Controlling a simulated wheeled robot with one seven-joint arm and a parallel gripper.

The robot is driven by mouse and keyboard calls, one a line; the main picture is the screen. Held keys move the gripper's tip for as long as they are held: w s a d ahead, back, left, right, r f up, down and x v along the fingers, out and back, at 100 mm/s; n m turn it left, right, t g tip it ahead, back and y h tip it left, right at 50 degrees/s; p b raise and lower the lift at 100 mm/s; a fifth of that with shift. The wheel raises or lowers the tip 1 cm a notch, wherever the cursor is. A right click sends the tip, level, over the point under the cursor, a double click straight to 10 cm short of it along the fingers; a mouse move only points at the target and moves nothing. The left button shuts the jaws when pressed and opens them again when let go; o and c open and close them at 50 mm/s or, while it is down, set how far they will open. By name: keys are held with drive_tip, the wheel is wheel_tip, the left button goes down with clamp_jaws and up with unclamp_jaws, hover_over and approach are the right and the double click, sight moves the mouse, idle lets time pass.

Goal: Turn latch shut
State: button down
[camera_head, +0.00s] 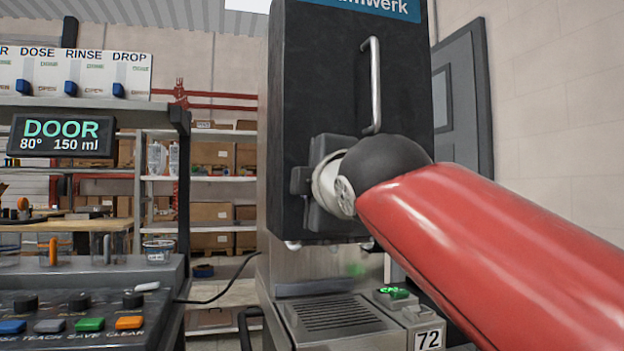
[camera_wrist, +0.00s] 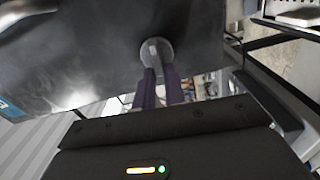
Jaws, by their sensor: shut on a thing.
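The latch (camera_wrist: 168,48) shows in the wrist view as a round grey disc with a small metal lever on the dark face of the tall machine (camera_head: 320,75). My gripper (camera_wrist: 157,76) has its two dark purple fingers close together around the lever, shut on it. In the head view my gripper's dark body is in front of the machine door's lower part, and the latch is hidden behind it and my red arm. The lever's exact angle is hard to tell.
A vertical metal handle (camera_head: 375,85) stands out from the door above my wrist. A drip tray (camera_head: 335,314) lies below. A control panel (camera_head: 85,300) and a display reading DOOR (camera_head: 61,136) stand at the left. Shelves with boxes (camera_head: 212,185) are behind.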

drive_tip(key=shift+f+n, duration=0.2)
drive_tip(key=shift+n, duration=0.4)
drive_tip(key=c, duration=1.5)
unclamp_jaws()
drive_tip(key=shift+o, duration=0.2)
drive_tip(key=shift+s, duration=0.1)
drive_tip(key=v, duration=0.7)
drive_tip(key=shift+s+b, duration=0.35)
drive_tip(key=shift+b, duration=0.1)
drive_tip(key=shift+d, duration=0.15)
